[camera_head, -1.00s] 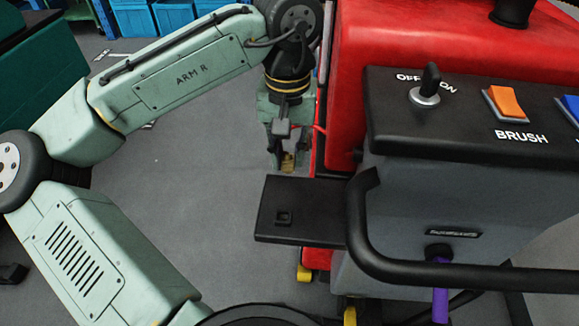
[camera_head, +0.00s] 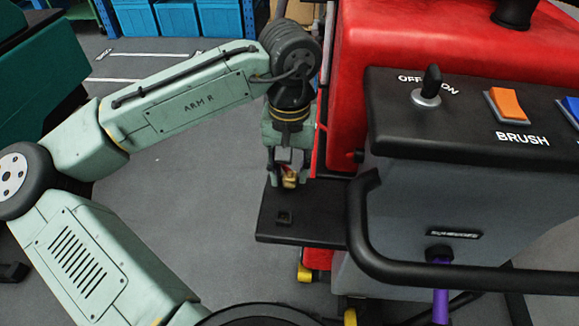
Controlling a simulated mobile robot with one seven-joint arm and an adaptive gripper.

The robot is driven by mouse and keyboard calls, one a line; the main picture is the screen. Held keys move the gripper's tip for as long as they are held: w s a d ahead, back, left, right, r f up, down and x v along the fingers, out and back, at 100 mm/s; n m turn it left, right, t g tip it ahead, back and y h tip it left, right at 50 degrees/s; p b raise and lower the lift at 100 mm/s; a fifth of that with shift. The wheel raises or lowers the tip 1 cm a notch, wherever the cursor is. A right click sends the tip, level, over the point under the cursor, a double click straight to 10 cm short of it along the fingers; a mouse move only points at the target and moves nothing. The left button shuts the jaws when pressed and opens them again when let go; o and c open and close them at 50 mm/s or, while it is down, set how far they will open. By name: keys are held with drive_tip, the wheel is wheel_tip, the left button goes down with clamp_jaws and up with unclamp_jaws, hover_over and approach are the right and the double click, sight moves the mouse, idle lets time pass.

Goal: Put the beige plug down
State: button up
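The beige plug (camera_head: 289,179) is small and sits between the fingers of my gripper (camera_head: 287,181), which points down. My gripper appears shut on it. They are at the far edge of the black shelf (camera_head: 317,226), which juts left from the red and grey machine. The fingers partly hide the plug.
The red machine body (camera_head: 425,45) stands close to the right of my gripper. A black handle bar (camera_head: 430,275) curves in front of the grey console (camera_head: 450,195). Blue bins (camera_head: 178,18) stand at the back. The grey floor (camera_head: 190,200) left of the shelf is clear.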

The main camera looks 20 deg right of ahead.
sight(289, 175)
drive_tip(key=shift+o, duration=0.6)
drive_tip(key=shift+r, duration=0.5)
wheel_tip(289, 175, up, 11)
drive_tip(key=shift+r, duration=0.15)
